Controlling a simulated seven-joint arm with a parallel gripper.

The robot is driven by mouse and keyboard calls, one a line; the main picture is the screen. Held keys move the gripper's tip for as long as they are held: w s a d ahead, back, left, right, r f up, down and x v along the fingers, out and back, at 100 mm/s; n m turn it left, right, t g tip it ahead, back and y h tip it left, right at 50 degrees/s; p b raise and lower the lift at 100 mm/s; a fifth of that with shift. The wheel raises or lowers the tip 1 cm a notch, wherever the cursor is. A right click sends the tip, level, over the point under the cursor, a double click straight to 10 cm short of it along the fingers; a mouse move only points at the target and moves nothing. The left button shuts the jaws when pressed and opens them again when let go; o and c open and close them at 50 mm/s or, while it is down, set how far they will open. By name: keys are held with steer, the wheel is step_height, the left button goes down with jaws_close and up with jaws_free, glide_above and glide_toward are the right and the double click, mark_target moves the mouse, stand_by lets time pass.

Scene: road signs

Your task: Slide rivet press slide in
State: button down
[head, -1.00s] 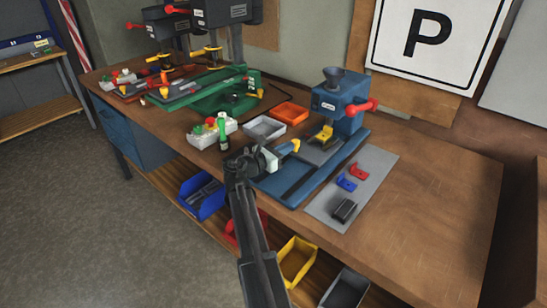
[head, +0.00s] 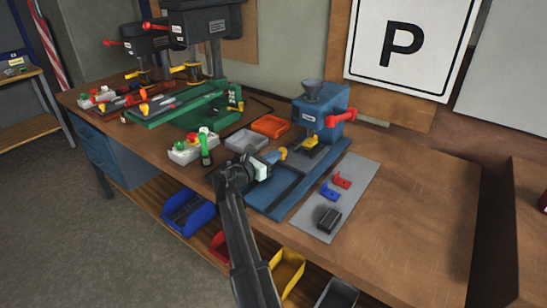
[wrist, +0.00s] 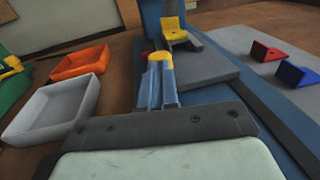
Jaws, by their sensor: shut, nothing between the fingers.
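The blue rivet press (head: 323,120) has a grey funnel on top and a red handle at its right. Its long blue base (head: 280,190) runs toward the table's front. A grey slide plate (wrist: 205,68) lies at the press end of this base, bearing a yellow bracket (head: 312,142) close below the press head. The bracket also shows in the wrist view (wrist: 180,37). My gripper (head: 282,155) is shut and empty, its fingers yellow at their ends. It is left of the slide plate and short of the bracket. I cannot tell whether its fingertips (wrist: 160,60) touch anything.
A grey mat (head: 335,205) right of the press bears a red bracket (head: 342,180), a blue bracket (head: 330,192) and a dark block (head: 328,219). Orange (head: 270,126) and grey (head: 245,140) trays are left of the press. The table's right side is clear.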

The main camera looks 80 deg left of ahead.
steer(key=v, duration=1.4)
